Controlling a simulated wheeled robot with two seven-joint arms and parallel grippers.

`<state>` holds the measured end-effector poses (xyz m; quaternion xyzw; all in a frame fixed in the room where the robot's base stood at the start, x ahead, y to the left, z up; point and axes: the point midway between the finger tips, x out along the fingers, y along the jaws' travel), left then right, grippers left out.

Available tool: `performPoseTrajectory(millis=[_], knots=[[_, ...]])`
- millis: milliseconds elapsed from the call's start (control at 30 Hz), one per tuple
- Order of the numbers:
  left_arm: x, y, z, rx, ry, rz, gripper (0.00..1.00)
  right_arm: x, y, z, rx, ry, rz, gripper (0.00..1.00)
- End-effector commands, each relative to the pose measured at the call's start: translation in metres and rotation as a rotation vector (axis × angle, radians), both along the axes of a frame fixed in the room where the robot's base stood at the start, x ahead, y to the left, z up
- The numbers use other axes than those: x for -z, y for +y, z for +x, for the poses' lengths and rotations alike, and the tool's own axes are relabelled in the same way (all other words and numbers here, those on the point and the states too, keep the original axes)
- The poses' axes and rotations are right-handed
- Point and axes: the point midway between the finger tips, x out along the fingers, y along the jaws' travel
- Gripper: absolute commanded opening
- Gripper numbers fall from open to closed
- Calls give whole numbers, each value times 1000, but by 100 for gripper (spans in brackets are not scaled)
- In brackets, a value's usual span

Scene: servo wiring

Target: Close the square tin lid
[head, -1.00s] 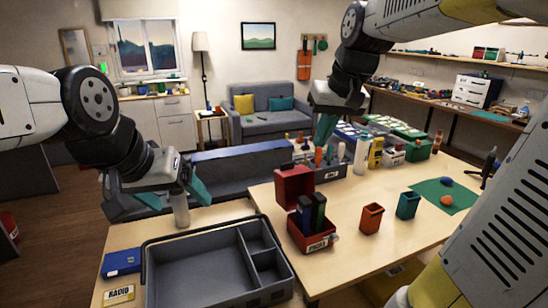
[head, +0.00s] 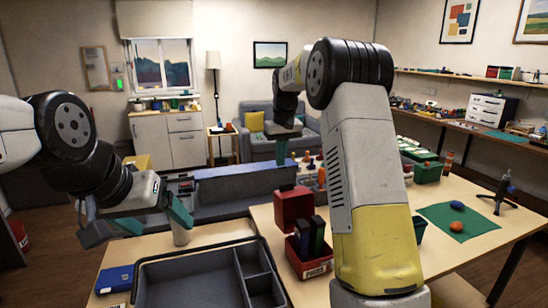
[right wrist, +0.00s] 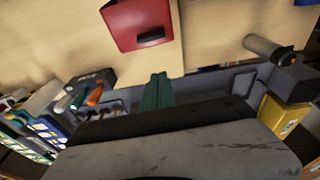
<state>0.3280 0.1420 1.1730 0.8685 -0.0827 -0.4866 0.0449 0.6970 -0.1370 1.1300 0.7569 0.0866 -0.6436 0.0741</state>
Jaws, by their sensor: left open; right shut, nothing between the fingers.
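The red square tin (head: 314,268) stands on the table with its lid (head: 294,208) raised upright at the back. Dark upright blocks (head: 318,236) stick out of the tin. In the right wrist view the red lid (right wrist: 138,20) with its dark tab shows at the top. My right gripper (head: 282,155) is shut and empty, above and behind the lid, apart from it; its teal fingers (right wrist: 157,92) also show in the right wrist view. My left gripper (head: 155,220) is open and empty at the left, near a grey cylinder (head: 180,234).
A grey divided tray (head: 190,272) stands left of the tin, with a blue box (head: 115,279) beside it. My right arm hides much of the table right of the tin. A green mat (head: 462,221) lies farther right.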

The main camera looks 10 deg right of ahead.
Motion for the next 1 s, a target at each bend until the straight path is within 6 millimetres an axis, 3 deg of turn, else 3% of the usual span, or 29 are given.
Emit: performPoseTrajectory(millis=[300,600,1000], knots=[[0,0,0,0,0,0,80,69,3,10,0,3,0,0],[0,0,0,0,0,0,80,57,-6,-26,1,0,1,0],[0,0,0,0,0,0,80,57,-6,-29,0,-1,1,0]])
